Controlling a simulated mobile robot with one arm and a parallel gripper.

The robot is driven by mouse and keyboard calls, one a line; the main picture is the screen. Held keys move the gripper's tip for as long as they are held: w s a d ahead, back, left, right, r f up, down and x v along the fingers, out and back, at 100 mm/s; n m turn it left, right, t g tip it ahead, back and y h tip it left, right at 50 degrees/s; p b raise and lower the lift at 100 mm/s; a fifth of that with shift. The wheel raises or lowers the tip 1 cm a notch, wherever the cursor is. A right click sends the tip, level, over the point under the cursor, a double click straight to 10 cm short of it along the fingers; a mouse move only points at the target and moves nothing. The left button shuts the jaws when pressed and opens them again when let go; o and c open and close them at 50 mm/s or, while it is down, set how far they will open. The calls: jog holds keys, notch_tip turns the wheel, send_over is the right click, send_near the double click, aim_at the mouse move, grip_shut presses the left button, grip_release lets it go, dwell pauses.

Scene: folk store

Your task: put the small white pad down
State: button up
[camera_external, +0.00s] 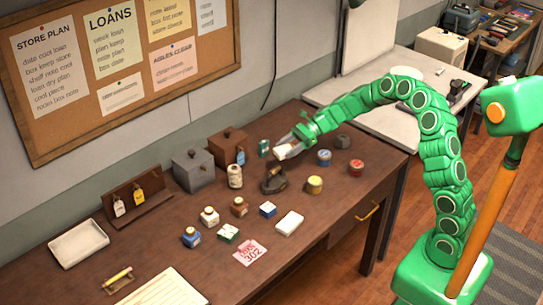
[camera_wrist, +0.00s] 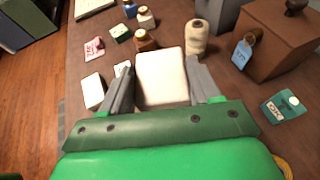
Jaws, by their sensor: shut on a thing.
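My gripper (camera_external: 293,141) is shut on a small white pad (camera_external: 285,152) and holds it above the back right part of the brown table (camera_external: 330,215). In the wrist view the pad (camera_wrist: 161,72) sits between the two grey fingers, its broad pale face towards the camera. In the external view, a dark iron-like thing (camera_external: 273,181) stands just below and left of the held pad. Another white block (camera_external: 289,223) lies flat nearer the table's front edge; it also shows in the wrist view (camera_wrist: 93,91).
A brown box (camera_external: 228,147) and grey box (camera_external: 193,170) stand at the back. The front right tabletop is clear.

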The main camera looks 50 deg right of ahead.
jog(key=s+d+f+m+t, duration=0.1)
jog(key=d, duration=1.1)
jog(key=s+d+f, duration=0.1)
jog(key=s+d, duration=0.1)
jog(key=d, duration=1.1)
jog(key=shift+w+d+f, duration=0.4)
jog(key=shift+w+f, duration=1.15)
jog(key=shift+w, duration=0.65)
jog(key=shift+w+d+f, duration=0.4)
jog(key=shift+w+f, duration=1.2)
jog(key=shift+w, duration=0.6)
jog(key=shift+w+d+f, duration=0.4)
jog(key=shift+w+f, duration=1.15)
jog(key=shift+w, duration=0.65)
jog(key=shift+w+f, duration=0.35)
jog(key=shift+f, duration=1.5)
jog(key=shift+f, duration=0.1)
jog(key=o, duration=1)
